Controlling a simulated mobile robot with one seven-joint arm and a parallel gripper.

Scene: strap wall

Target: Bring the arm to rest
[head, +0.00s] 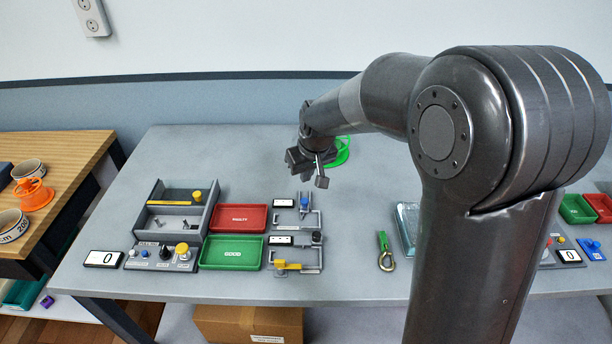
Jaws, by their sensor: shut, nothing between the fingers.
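My arm reaches in from the right in the head view and bends toward the middle of the table. My gripper (322,178) is at its end, held above the grey table (360,270). The gripper is shut and empty. It hangs behind the small fixtures on the table, near a green object (341,152) that it and the wrist partly hide. I cannot tell what the green object is. My arm covers a large part of the table's right side.
On the table stand a grey box (150,222), a red tray (239,217), a green tray (231,253), a control panel (163,256) and latch fixtures (297,259). A green strap with a metal hook (386,258) lies beside my arm. A wooden table (75,150) stands at left.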

